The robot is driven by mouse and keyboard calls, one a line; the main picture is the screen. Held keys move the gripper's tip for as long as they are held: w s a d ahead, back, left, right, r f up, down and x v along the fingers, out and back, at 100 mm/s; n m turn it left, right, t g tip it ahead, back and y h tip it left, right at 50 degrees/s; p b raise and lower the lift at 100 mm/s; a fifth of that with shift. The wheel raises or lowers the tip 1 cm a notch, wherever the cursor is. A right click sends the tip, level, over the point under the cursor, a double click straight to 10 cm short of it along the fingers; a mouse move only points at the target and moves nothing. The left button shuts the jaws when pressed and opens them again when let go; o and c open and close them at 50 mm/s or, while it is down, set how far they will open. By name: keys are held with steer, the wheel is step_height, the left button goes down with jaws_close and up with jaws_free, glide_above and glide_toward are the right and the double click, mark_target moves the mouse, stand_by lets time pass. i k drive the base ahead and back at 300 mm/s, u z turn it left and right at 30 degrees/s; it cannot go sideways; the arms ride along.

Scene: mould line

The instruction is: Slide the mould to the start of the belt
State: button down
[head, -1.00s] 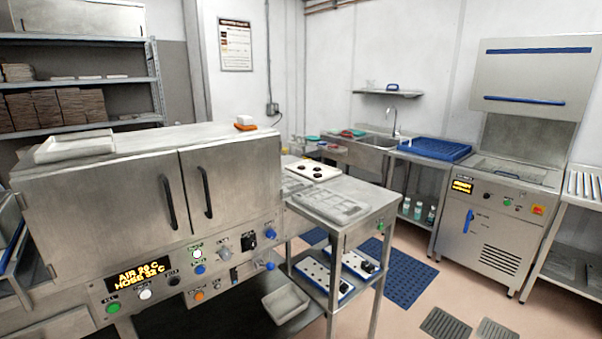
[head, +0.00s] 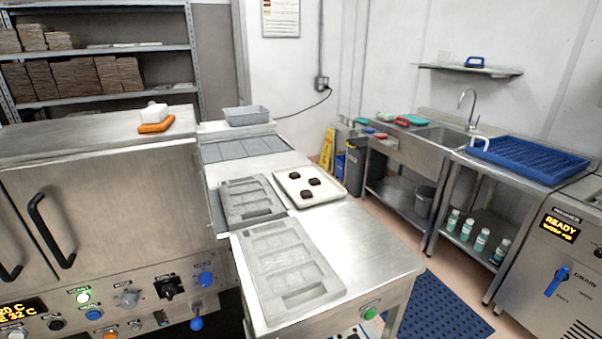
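A grey, flat mould (head: 286,296) with shallow rectangular cavities lies on the near part of the steel table (head: 375,245). A second, similar grey mould (head: 250,219) lies just behind it, and their facing edges are close together. A dark grey surface with cross lines, which looks like the belt (head: 240,147), runs beyond the second mould beside the steel cabinet. I cannot tell where exactly the belt starts. My gripper is not in view.
A white tray (head: 336,194) with three dark brown pieces is right of the second mould. A grey bin (head: 247,116) stands at the belt's far end. The steel cabinet (head: 120,190) walls off the left. Open floor with a blue mat (head: 440,312) lies right.

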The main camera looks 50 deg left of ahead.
mark_target(242, 198)
steer(key=i, duration=3.1)
steer(key=u, duration=2.7)
steer(key=i, duration=2.1)
steer(key=u, duration=2.1)
